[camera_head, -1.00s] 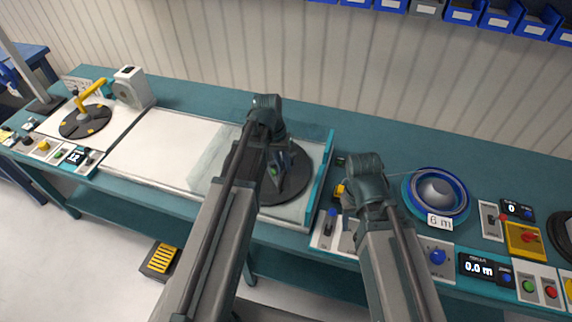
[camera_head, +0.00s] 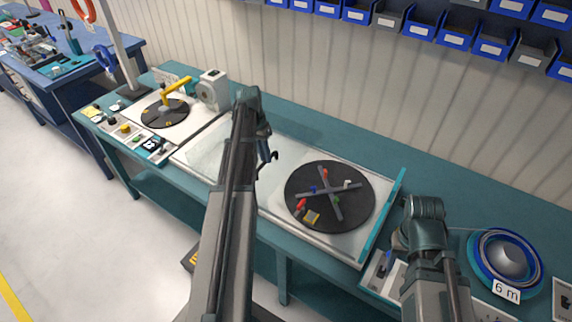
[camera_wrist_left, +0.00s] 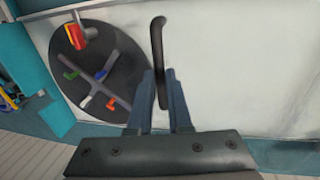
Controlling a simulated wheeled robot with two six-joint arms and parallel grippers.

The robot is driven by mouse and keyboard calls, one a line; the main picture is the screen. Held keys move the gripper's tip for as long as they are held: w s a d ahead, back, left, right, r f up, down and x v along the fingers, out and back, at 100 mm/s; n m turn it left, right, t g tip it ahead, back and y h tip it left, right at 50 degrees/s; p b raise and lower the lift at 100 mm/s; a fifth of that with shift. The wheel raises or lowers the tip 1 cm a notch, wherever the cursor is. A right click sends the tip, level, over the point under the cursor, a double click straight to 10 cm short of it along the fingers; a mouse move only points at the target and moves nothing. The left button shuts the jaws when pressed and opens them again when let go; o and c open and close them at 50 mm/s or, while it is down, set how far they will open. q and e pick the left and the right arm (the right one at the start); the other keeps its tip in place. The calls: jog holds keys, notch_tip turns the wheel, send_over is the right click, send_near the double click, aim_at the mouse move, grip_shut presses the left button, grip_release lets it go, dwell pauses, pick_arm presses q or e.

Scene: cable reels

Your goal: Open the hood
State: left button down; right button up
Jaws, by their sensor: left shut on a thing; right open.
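The clear hood (camera_head: 207,152) lies over the left part of the white bed and is hard to make out. Its black handle (camera_head: 273,158) stands at its right side; it also shows in the left wrist view (camera_wrist_left: 157,42). My left gripper (camera_head: 264,150) is shut on the handle, with a finger on each side of it in the left wrist view (camera_wrist_left: 161,80). The dark turntable (camera_head: 345,215) with a grey cross and coloured pegs is uncovered right of the handle. My right gripper (camera_head: 398,243) is open beside the right end panel, its fingertips mostly hidden.
A teal end panel (camera_head: 383,215) bounds the bed on the right. A blue-rimmed reel (camera_head: 490,248) with a "6 m" label lies further right. A second turntable (camera_head: 166,114) with a yellow arm and a white box (camera_head: 212,90) stand to the left. Blue bins (camera_head: 422,22) hang behind.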

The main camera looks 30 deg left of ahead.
pick_arm(q)
jog(key=shift+w+a, duration=0.1)
jog(key=shift+a, duration=2.55)
jog(key=c, duration=0.8)
grip_release()
jog(key=shift+c, duration=0.2)
notch_tip(320, 180, up, 14)
jog(key=a+p, duration=0.2)
jog(key=p, duration=1.1)
jog(key=shift+a+f+p, duration=0.2)
jog(key=shift+a+p, duration=0.1)
